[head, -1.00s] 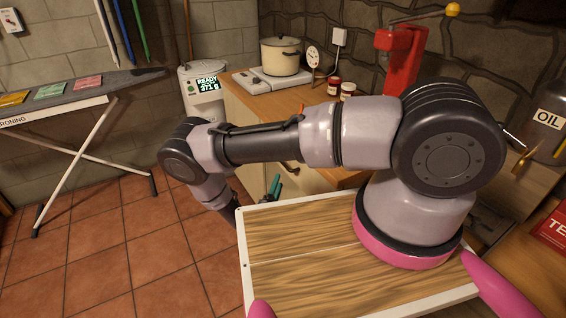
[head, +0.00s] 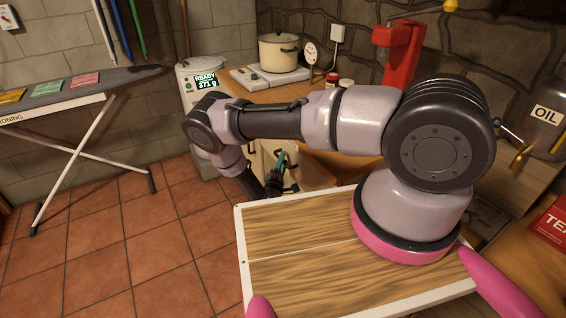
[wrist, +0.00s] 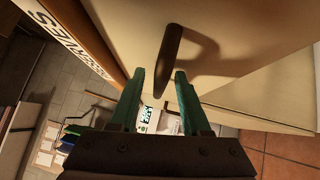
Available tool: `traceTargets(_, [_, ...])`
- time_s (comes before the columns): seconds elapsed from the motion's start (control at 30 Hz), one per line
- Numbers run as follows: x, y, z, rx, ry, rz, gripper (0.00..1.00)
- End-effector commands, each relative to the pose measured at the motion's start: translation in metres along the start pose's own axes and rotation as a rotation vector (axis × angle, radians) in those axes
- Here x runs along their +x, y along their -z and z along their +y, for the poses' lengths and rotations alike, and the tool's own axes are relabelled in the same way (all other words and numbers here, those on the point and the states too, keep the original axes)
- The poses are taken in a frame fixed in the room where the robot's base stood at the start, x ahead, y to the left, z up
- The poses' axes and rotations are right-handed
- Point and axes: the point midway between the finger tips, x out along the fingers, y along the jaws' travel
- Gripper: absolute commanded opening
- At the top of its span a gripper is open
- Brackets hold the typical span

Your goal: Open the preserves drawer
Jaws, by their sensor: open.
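The preserves drawer front (wrist: 250,45) is cream and fills the upper part of the wrist view. A label (wrist: 68,38) at its left is partly cut off, with the letters "RVES" readable. A dark bar handle (wrist: 172,55) stands out from the front and casts a shadow. My gripper (wrist: 160,78) is open, its green fingers pointing at the front. The handle's near end shows in the gap between the fingertips; contact cannot be told. In the head view my gripper (head: 279,163) is beside the cream cabinet front, partly behind my arm.
The wooden counter (head: 255,95) above holds a hotplate with a cream pot (head: 278,53), jars and a red press (head: 397,60). An ironing board (head: 60,95) is farther left. The tiled floor (head: 120,230) between is clear.

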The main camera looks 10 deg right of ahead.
Motion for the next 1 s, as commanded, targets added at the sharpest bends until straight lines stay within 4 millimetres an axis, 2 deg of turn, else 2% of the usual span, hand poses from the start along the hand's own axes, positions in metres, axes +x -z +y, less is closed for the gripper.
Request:
traceTargets(0.03, [-0.0001, 0.0, 0.0, 0.0, 0.0, 0.0, 0.43])
traceTargets(0.13, [-0.0002, 0.0, 0.0, 0.0, 0.0, 0.0, 0.05])
traceTargets(0.17, [-0.0002, 0.0, 0.0, 0.0, 0.0, 0.0, 0.0])
traceTargets(1.0, [-0.0007, -0.0003, -0.0004, -0.001, 0.001, 0.0, 0.0])
